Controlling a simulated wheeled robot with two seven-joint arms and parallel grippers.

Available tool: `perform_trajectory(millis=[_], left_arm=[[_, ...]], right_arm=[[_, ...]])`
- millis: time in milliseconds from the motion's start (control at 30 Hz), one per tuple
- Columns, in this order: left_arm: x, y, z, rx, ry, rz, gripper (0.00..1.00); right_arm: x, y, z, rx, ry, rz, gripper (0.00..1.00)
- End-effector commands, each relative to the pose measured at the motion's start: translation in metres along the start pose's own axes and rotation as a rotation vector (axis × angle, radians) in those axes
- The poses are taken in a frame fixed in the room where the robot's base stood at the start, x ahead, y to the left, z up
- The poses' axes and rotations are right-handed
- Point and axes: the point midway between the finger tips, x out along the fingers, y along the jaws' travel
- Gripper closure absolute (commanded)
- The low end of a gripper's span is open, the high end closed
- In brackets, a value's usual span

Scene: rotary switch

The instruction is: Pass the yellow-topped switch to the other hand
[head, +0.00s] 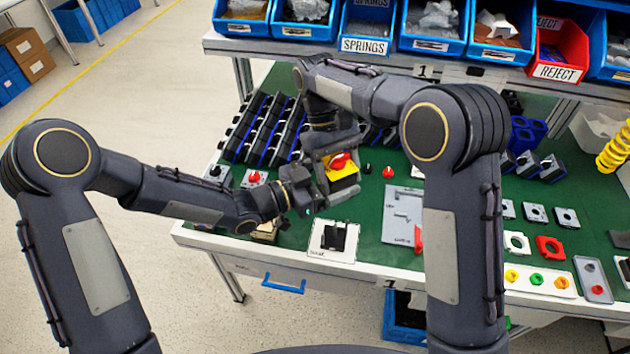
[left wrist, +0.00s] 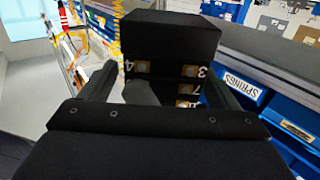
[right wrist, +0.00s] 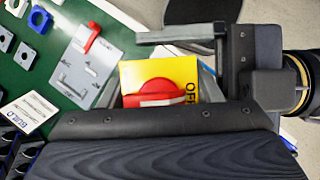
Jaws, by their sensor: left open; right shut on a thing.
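The yellow-topped switch (head: 343,174) has a yellow plate, a red knob and a black body. My right gripper (head: 338,158) is shut on it and holds it above the bench. In the right wrist view the yellow plate (right wrist: 181,72) and red knob face the camera, between the right fingers. My left gripper (head: 332,186) is open beside the switch, coming from the left. In the left wrist view the black switch body (left wrist: 168,45), with numbered terminals, lies between the spread left fingers (left wrist: 160,88). I cannot tell whether they touch it.
The green bench (head: 370,215) lies below, with a white-based black fixture (head: 334,238) near its front edge. A grey plate (head: 401,214) lies to the right. Black racks (head: 265,130) stand at the back left. Blue bins and a red reject bin (head: 558,52) line the shelf.

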Motion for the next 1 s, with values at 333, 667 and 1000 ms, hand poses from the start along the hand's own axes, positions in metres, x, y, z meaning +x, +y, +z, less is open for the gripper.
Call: perform_trajectory(millis=[333,667,1000], left_arm=[[0.0122,0.0002,-0.0002,0.0,0.0,-0.001,0.16],[0.0118,0.0001,-0.0003,0.0,0.0,0.0,0.45],[0.0121,0.0012,-0.001,0.0,0.002,0.002,0.77]], right_arm=[[-0.0004,0.0,0.0002,0.0,0.0,0.0,0.72],[-0.0004,0.0,0.0001,0.0,0.001,0.0,0.72],[-0.0006,0.0002,-0.0001,0.0,0.002,0.0,0.25]])
